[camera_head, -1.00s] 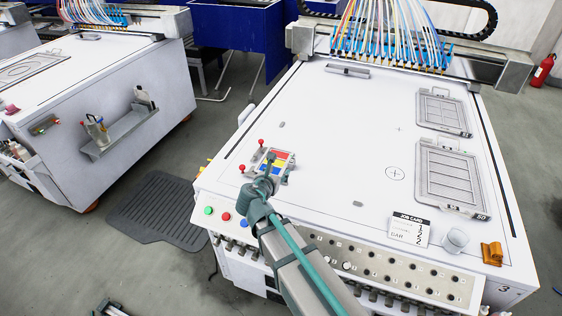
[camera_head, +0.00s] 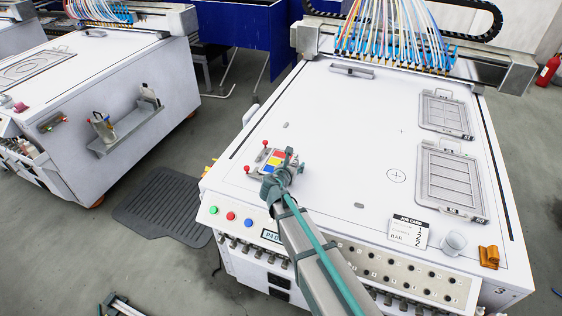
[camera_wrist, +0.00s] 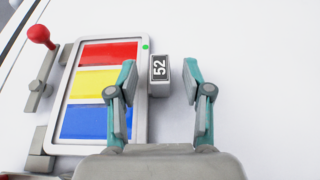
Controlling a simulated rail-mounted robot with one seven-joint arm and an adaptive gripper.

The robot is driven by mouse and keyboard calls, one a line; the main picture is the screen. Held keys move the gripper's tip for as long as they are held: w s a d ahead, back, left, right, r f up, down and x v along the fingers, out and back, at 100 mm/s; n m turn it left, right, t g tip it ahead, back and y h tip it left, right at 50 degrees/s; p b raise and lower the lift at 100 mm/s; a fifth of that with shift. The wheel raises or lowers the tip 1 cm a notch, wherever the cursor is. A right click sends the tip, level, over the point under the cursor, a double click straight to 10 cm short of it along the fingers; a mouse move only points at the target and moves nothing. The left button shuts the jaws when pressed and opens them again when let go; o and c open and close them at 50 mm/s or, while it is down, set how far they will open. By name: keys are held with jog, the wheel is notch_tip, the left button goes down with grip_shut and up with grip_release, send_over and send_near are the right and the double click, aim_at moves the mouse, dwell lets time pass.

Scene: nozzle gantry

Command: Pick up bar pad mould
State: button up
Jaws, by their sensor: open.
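The likely bar pad mould is a framed plate with red, yellow and blue panels (camera_head: 272,158), lying at the front left of the white table. No contact shows, and I cannot tell the height gap. In the head view my gripper (camera_head: 287,160) covers the mould's right side.
Red-knobbed clamps (camera_wrist: 38,36) stand along the mould's left side. Two grey framed plates (camera_head: 450,180) lie at the table's right. The table's middle is mostly clear.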

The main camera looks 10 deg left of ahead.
jog(key=shift+w+f, duration=0.15)
jog(key=shift+w, duration=0.1)
grip_shut()
jog(key=shift+r, duration=0.2)
dwell(0.3)
